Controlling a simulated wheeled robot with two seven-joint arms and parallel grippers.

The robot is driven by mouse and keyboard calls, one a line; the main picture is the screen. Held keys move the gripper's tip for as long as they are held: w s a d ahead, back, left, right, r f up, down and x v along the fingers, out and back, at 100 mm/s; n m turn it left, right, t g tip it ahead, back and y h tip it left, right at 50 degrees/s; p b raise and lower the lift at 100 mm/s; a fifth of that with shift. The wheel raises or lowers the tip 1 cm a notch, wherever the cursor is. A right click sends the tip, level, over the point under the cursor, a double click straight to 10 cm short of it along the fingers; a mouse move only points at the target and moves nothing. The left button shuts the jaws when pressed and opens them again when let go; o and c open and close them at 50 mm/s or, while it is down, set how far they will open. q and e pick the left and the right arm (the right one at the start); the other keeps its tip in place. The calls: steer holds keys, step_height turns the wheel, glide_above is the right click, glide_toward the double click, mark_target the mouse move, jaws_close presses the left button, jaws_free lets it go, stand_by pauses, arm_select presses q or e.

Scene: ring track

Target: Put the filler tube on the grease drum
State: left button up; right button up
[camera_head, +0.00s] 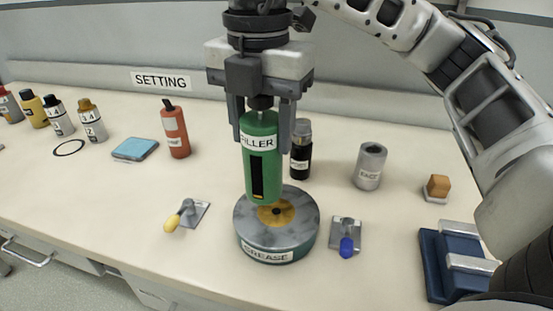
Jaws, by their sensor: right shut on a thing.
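The filler tube (262,172) is green with a white label reading FILLER and a dark slot down its front. My right gripper (262,125) is shut on its upper end and holds it upright. The grease drum (249,238) is a low round grey drum with a GREASE label on its front and a yellow patch with a dark centre on top. The tube's lower end is over the yellow patch; whether it touches the drum I cannot tell. My left gripper is not in view.
Toggle clamps with yellow (173,223) and blue (346,247) handles flank the drum. A red bottle (175,130), a black bottle (300,158) and a grey cylinder (370,166) stand behind. A blue block with grey bars (438,262) is at right. Several bottles stand far left.

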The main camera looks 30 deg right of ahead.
steer(key=w+d+f, duration=0.1)
steer(key=d+f, duration=0.2)
steer(key=f, duration=0.4)
steer(key=shift+w+b, duration=0.1)
steer(key=shift+b, duration=0.2)
steer(key=shift+f, duration=0.25)
steer(key=o, duration=1.4)
steer(key=shift+r, duration=0.15)
